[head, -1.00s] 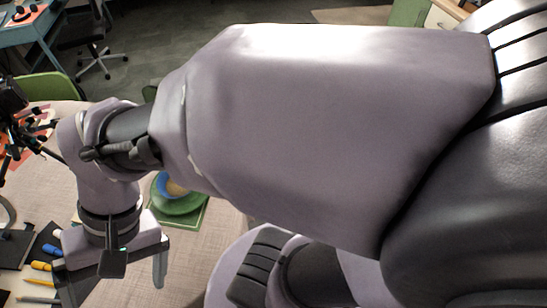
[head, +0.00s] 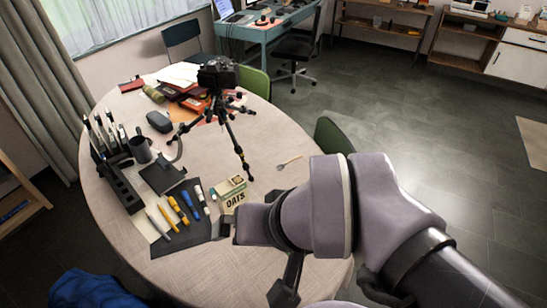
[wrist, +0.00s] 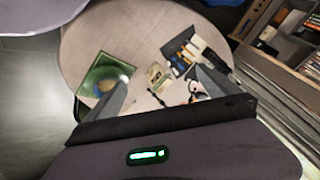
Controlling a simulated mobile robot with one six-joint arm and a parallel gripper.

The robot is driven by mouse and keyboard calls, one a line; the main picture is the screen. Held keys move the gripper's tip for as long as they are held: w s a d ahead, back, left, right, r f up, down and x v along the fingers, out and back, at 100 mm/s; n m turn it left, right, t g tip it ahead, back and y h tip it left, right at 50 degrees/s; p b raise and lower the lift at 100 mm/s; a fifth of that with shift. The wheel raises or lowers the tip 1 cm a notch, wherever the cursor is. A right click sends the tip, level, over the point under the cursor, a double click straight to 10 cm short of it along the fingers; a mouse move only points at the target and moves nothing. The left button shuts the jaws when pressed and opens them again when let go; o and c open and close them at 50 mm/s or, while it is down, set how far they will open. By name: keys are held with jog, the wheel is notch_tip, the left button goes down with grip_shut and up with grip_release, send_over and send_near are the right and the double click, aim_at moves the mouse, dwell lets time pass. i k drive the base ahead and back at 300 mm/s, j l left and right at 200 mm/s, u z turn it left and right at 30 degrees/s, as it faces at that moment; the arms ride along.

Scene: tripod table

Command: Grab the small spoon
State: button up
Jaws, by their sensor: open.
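A small spoon (head: 289,162) with a light handle lies on the round table (head: 270,138), near its far right edge in the head view. It is beyond the arm and to the right of the tripod (head: 228,125). I cannot make the spoon out clearly in the wrist view. My gripper (wrist: 160,74) is open and empty in the wrist view, its two grey fingers spread above the table. In the head view my arm comes in from the right, and its end hides part of the table's front; the fingers are hard to make out there.
Several markers (head: 186,204) lie on a dark mat. A green plate (wrist: 88,85) with a bowl shows in the wrist view.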

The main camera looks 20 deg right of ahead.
aim_at(280, 166)
jog(key=k+l+u, duration=0.15)
jog(key=l, duration=0.35)
jog(key=i+l+u, duration=0.2)
jog(key=l, duration=0.3)
jog(key=l+u, duration=0.25)
jog(key=l, duration=0.3)
jog(key=i+l+u, duration=0.2)
jog(key=l, duration=0.35)
jog(key=k, duration=0.1)
